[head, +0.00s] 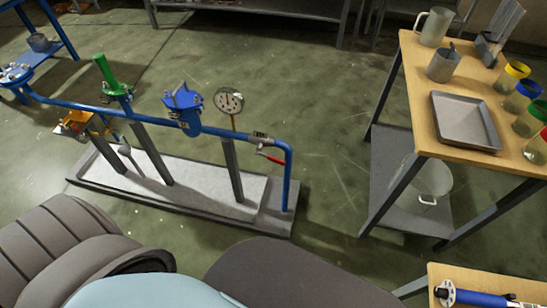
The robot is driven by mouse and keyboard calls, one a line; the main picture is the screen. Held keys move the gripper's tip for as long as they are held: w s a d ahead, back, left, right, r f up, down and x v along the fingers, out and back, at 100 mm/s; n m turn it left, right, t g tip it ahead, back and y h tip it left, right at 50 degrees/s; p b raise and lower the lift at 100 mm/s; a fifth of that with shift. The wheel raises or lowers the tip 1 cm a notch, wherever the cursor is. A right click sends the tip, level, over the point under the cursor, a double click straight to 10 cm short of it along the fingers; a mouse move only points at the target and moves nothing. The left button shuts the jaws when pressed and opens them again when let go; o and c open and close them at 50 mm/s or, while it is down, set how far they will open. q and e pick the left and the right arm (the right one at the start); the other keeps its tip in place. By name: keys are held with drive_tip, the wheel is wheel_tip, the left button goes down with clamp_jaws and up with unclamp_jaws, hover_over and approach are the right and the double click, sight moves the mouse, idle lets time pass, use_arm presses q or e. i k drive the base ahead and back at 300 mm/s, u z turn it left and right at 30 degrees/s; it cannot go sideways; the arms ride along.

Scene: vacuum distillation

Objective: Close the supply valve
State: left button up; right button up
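A blue pipe (70,104) runs above a long pale base, from a flange at the left to a bend at the right. I cannot tell which fitting is the supply valve. A valve with an upright green handle (107,73) sits on the pipe at the left. A small valve with a red lever (271,158) is near the right bend; its lever slants down to the right. An orange fitting (74,123) hangs below the pipe at the left. Neither of my grippers shows in the head view.
A blue-lidded housing (183,108) and a round gauge (229,101) are on the pipe. A wooden table (424,107) at the right bears a metal tray (465,143), jugs and coloured-rim jars. The floor (320,120) between is clear. A blue device (470,297) lies at bottom right.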

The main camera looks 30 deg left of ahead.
sight(279, 162)
drive_tip(key=k, duration=1.2)
drive_tip(key=u, duration=0.2)
drive_tip(key=i, duration=0.5)
drive_tip(key=u, duration=0.9)
drive_tip(key=i, duration=0.6)
drive_tip(key=u, duration=0.65)
